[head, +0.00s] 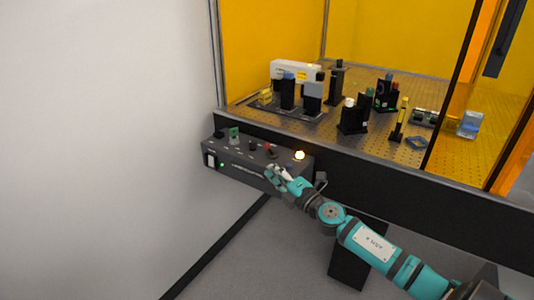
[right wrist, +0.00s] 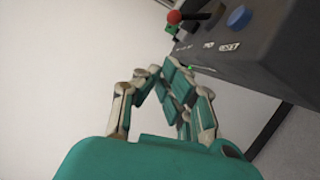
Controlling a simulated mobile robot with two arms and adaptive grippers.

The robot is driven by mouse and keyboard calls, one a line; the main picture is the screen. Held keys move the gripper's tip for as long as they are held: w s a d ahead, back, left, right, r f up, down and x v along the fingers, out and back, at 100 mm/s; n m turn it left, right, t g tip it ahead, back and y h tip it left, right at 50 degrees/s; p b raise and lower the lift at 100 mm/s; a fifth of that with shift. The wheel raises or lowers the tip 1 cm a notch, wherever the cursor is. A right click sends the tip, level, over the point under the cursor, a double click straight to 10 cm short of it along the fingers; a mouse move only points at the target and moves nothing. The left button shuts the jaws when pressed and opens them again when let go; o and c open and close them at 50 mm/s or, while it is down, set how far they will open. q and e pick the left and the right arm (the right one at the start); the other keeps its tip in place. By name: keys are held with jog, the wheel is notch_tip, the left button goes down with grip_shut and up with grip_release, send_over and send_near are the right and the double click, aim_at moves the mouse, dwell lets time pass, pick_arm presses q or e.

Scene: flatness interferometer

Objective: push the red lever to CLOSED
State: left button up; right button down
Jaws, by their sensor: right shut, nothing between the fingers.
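The red lever (head: 267,147) stands on top of a dark control box (head: 235,157) at the front left corner of the bench. In the right wrist view its red ball knob (right wrist: 174,17) sits on a dark shaft at the top edge. My right gripper (head: 272,173) is at the front of the box, just below the lever, with its fingers shut and empty. In the right wrist view the fingers (right wrist: 167,82) are below the knob and apart from it. The lever's position marks are too small to read. My left gripper is not in view.
A white wall (head: 95,130) is on the left.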

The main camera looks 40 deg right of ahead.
aim_at(267, 155)
jog(key=w, duration=0.2)
jog(key=w+d, duration=0.1)
jog(key=w, duration=0.2)
jog(key=w+d+r, duration=0.1)
jog(key=w, duration=0.1)
jog(key=shift+w+d, duration=0.15)
